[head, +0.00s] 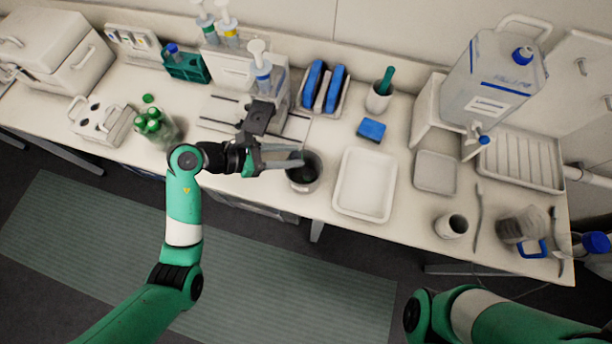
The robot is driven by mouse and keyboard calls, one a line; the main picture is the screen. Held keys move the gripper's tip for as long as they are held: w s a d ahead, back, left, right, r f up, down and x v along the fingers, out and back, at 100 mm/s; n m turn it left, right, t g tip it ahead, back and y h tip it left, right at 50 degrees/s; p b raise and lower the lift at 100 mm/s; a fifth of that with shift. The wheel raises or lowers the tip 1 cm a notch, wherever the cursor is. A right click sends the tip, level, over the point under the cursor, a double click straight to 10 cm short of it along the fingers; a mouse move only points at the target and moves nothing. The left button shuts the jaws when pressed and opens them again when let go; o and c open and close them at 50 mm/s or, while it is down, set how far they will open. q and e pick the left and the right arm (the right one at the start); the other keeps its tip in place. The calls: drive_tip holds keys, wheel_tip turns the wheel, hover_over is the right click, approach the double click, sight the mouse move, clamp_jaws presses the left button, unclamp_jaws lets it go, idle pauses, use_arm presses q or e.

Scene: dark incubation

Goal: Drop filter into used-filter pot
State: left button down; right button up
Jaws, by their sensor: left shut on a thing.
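The pot (304,183) is a grey round container with a dark opening, standing near the front edge of the bench. My left gripper (298,159) reaches in from the left, with its fingertips over the pot's rim and opening. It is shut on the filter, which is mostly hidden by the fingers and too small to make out. My right gripper is out of view; only part of my right arm shows at the bottom right.
A white tray (347,201) lies just right of the pot. A blue sponge (372,129) lies behind it. A stand with a bottle-top dispenser (262,75) rises behind my left gripper. Green-capped bottles (155,127) stand at left. A small grey cup (452,227) stands at right.

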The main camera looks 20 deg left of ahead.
use_arm(q)
wheel_tip(320, 180, down, 5)
drive_tip(key=b, duration=0.3)
drive_tip(key=shift+r+b, duration=0.15)
drive_tip(key=shift+b, duration=0.2)
drive_tip(key=shift+c, duration=2.2)
unclamp_jaws()
drive_tip(key=v, duration=1.1)
drive_tip(key=shift+s+a+b, duration=0.2)
drive_tip(key=shift+a+b, duration=0.05)
drive_tip(key=shift+b, duration=0.15)
drive_tip(key=shift+r, duration=0.15)
